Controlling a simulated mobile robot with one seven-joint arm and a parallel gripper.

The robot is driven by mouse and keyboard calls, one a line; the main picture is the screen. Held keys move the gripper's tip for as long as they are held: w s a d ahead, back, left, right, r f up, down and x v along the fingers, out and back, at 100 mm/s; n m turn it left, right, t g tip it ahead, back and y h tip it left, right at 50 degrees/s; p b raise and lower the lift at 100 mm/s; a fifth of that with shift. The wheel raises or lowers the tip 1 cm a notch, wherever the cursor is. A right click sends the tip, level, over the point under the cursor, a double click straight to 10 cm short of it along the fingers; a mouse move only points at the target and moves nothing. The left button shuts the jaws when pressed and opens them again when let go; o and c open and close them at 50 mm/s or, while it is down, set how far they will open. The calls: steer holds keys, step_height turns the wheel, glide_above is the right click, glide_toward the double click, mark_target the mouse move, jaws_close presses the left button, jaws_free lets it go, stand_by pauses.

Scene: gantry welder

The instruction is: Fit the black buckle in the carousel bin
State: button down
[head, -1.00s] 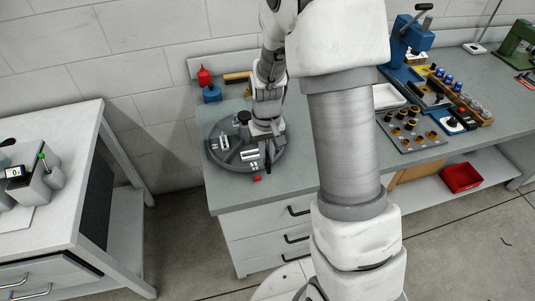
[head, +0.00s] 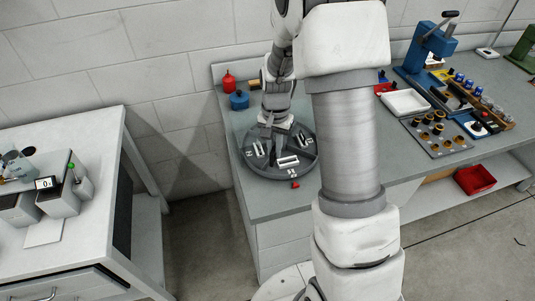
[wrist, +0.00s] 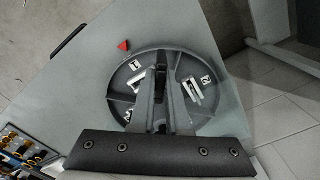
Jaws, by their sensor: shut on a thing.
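The carousel bin (head: 309,165) is a round grey tray with dividers on the bench, and it also shows in the wrist view (wrist: 181,130). White parts lie in several compartments, and the numbers 1 and 2 show in the wrist view. My gripper (head: 268,143) points down over the carousel's back left part. In the wrist view my gripper (wrist: 160,100) is shut on a small dark thing (wrist: 160,88), seemingly the black buckle, mostly hidden between the fingers. I cannot tell whether it touches the tray floor.
A red triangular marker (head: 295,184) lies at the carousel's front edge. A red bottle (head: 229,82) and a blue container (head: 239,100) stand behind left. A white tray (head: 404,102) and a fixture plate (head: 436,138) are to the right. A gap separates the left table (head: 95,160).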

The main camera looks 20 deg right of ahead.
steer(key=w+d+r+m, duration=0.1)
steer(key=w+d+m, duration=0.2)
steer(key=d+m, duration=0.5)
steer(key=shift+s+a+f+m+b, duration=0.1)
steer(key=shift+a+f+m+b, duration=0.3)
steer(key=shift+f+b, duration=0.35)
steer(key=shift+s+a+f+m+b, duration=0.1)
steer(key=shift+a+f+m+b, duration=0.35)
steer(key=shift+f, duration=0.5)
steer(key=shift+a+f+m+b, duration=0.4)
steer(key=shift+f+b, duration=0.15)
steer(key=shift+f, duration=0.3)
steer(key=shift+f+b, duration=0.8)
steer(key=shift+f, duration=0.3)
steer(key=c, duration=0.8)
jaws_free()
steer(key=shift+r, duration=0.15)
